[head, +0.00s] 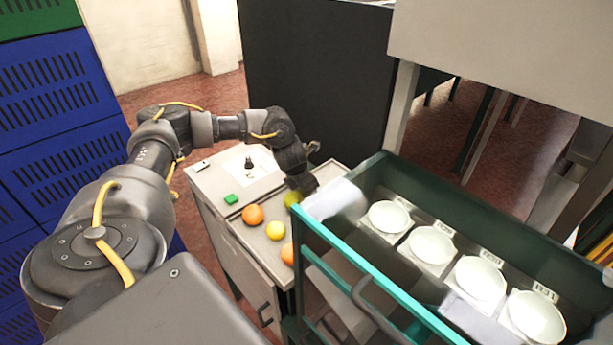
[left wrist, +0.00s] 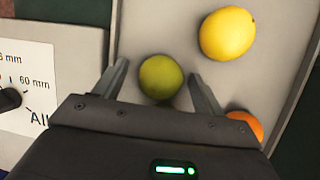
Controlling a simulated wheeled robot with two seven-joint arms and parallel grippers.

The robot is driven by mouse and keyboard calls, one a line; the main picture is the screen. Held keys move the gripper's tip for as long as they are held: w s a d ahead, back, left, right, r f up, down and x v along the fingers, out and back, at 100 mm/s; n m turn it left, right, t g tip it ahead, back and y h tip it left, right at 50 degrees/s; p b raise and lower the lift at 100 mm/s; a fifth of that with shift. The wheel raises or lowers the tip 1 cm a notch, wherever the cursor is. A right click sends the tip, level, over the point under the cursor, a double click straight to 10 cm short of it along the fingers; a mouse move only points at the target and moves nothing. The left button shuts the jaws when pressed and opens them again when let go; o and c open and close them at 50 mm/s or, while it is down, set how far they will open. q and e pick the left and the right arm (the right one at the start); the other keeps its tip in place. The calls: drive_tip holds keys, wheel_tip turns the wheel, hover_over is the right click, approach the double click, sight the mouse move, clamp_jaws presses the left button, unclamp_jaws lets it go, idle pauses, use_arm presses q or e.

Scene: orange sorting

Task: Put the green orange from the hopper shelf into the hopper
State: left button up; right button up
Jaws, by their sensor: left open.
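The green orange (head: 292,198) lies on a grey metal surface, partly hidden by my left gripper in the head view. In the left wrist view the green orange (left wrist: 160,77) sits between the two spread fingers of my left gripper (left wrist: 159,70). The jaws are open, with a gap visible on each side of the fruit. In the head view my left gripper (head: 301,184) points down over the far right part of the surface. I cannot tell for certain which part is the hopper. My right gripper is not in view.
A yellow fruit (head: 275,230) and two orange ones (head: 253,215) lie nearby; an orange one (left wrist: 245,123) is close to the right finger. A green button (head: 231,199) and a dial panel (left wrist: 28,95) are left. A green-framed cart (head: 350,250) holding several white bowls stands right.

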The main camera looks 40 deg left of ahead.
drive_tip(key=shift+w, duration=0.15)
use_arm(q)
drive_tip(key=c, duration=1.2)
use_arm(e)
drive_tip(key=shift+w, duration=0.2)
use_arm(q)
drive_tip(key=shift+r, duration=0.1)
